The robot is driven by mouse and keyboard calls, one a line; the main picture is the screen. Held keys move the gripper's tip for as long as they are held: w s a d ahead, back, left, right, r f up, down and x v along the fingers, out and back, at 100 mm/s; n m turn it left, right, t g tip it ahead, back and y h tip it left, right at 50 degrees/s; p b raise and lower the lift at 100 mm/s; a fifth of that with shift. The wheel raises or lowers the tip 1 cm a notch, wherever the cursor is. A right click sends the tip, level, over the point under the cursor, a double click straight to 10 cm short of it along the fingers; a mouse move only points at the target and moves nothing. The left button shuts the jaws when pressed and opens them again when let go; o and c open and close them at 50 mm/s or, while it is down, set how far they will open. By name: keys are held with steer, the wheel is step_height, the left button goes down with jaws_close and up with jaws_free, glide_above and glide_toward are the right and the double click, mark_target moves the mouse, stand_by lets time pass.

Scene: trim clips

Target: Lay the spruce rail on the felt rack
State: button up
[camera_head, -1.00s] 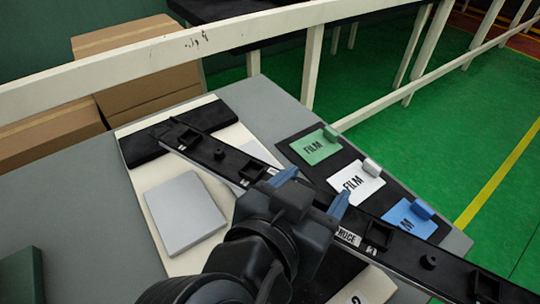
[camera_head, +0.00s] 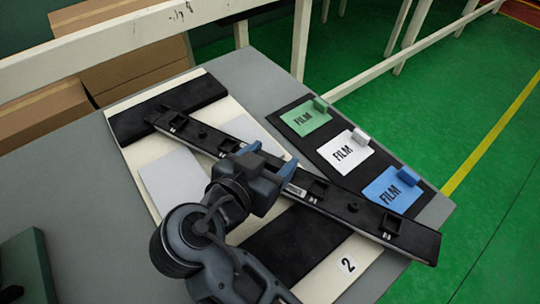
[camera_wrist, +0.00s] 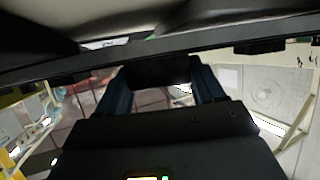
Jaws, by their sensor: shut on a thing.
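The spruce rail (camera_head: 345,205) is a long black bar with sockets, pegs and a small white label. My gripper (camera_head: 270,163) is shut on it near mid-length, with blue fingers on either side. The felt rack (camera_head: 232,128) is a cream board with a black felt strip at its far end (camera_head: 205,92) and another at its near end (camera_head: 290,245). The rail crosses above the rack diagonally, its left end over the far strip and its right end past the board's right side. I cannot tell whether it touches the felt. In the wrist view the rail (camera_wrist: 80,66) crosses behind the fingers.
Green, white and blue FILM cards (camera_head: 348,152) with clips lie on a black mat right of the rack. A grey plate (camera_head: 172,178) lies on the rack board. A "2" label (camera_head: 347,265) marks its near end. A pale railing (camera_head: 150,35) and boxes (camera_head: 125,65) stand behind the grey table.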

steer(key=o, duration=1.3)
steer(key=shift+f, duration=0.1)
steer(key=shift+c, duration=0.2)
steer(key=shift+r, duration=0.25)
steer(key=b+v, duration=0.1)
steer(key=v, duration=1.1)
steer(key=shift+f+b, duration=0.2)
steer(key=shift+b, duration=0.1)
